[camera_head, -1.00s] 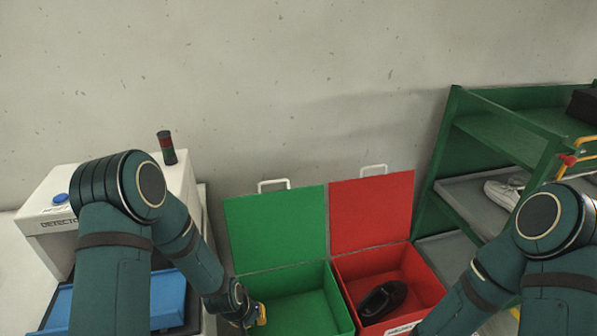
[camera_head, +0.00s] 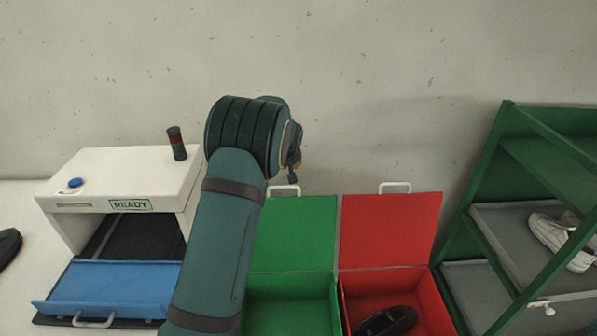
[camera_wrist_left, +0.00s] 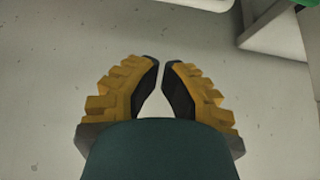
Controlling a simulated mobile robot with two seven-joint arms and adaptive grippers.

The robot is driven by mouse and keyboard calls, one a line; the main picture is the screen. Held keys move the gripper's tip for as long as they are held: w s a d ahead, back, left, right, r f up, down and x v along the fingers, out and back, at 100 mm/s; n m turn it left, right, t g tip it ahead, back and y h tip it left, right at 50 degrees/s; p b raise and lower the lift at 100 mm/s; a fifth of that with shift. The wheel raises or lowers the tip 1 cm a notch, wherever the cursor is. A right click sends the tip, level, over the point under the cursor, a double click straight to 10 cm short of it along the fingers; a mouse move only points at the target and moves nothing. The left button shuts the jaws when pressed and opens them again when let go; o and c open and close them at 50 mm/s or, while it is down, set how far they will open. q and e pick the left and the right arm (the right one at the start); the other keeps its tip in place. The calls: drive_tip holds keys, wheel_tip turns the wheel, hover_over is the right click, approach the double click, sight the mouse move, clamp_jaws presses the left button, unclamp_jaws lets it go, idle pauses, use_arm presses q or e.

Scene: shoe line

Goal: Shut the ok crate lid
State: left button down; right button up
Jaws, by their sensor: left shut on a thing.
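The green crate (camera_head: 290,305) stands open at the bottom middle of the head view, its visible inside empty. Its green lid (camera_head: 305,235) stands raised at the back, with a white handle (camera_head: 285,189) on its top edge. My left gripper (camera_head: 296,162) is mostly hidden behind my own wrist, just above that handle. In the left wrist view, its yellow and black fingers (camera_wrist_left: 160,64) are drawn together with a narrow gap. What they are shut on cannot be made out. My right gripper is out of view.
The red crate (camera_head: 432,315) stands open to the right, with a dark shoe (camera_head: 387,321) inside and its lid (camera_head: 390,230) raised. A green rack (camera_head: 488,160) is further right. A white detector (camera_head: 120,175) with a blue tray (camera_head: 115,285) stands left. The wall is behind.

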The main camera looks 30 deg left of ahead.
use_arm(q)
wheel_tip(320, 180, down, 8)
drive_tip(key=shift+w+a+r+p, duration=0.25)
drive_tip(key=shift+w+a+p, duration=0.05)
drive_tip(key=shift+w, duration=0.1)
idle(0.6)
